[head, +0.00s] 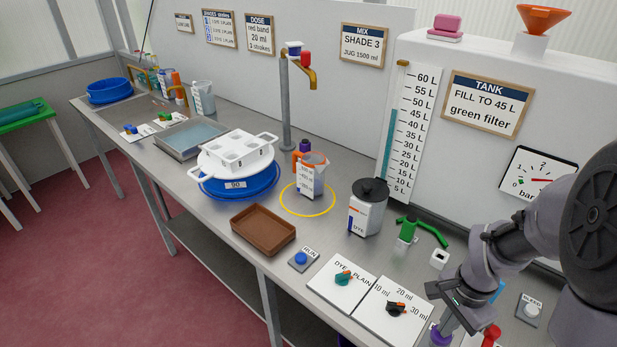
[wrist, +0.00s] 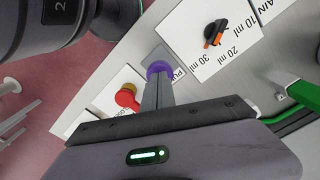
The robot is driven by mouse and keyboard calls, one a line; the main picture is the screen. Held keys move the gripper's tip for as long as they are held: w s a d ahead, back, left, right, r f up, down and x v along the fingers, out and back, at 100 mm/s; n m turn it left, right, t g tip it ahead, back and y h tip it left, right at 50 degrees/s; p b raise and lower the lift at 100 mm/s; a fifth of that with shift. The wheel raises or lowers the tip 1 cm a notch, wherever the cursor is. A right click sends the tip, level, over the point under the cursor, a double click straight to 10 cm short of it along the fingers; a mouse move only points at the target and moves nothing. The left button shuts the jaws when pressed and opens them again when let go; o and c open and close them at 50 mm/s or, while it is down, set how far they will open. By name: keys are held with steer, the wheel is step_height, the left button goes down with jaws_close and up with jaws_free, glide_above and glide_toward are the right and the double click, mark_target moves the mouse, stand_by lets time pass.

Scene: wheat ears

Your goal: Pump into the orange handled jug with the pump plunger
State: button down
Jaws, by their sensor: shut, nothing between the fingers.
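The jug (head: 312,178) with an orange handle stands upright inside a yellow ring on the bench, below a brass tap (head: 312,80). The pump plunger has a round purple knob (head: 440,336) at the lower edge of the head view. The purple knob (wrist: 158,69) also shows in the wrist view, next to a partly hidden label. My gripper (head: 447,320) is shut and empty, with its fingers pointing down over the knob. In the wrist view my gripper's fingertips (wrist: 158,80) end right at the knob; I cannot tell whether they touch it.
The dose dial (head: 397,307) and the DYE/PLAIN dial (head: 343,278) lie left of the knob. A red-topped valve (head: 490,336) is close on its right. A green-handled part (head: 420,231), a dye canister (head: 367,208) and a brown tray (head: 263,229) stand farther back.

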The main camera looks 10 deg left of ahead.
steer(key=shift+f+b, duration=1.95)
steer(key=shift+f, duration=0.3)
steer(key=shift+r, duration=0.1)
steer(key=shift+r+p, duration=2.25)
steer(key=shift+r, duration=0.5)
step_height(320, 180, up, 6)
steer(key=p, duration=0.4)
steer(key=shift+p, duration=0.3)
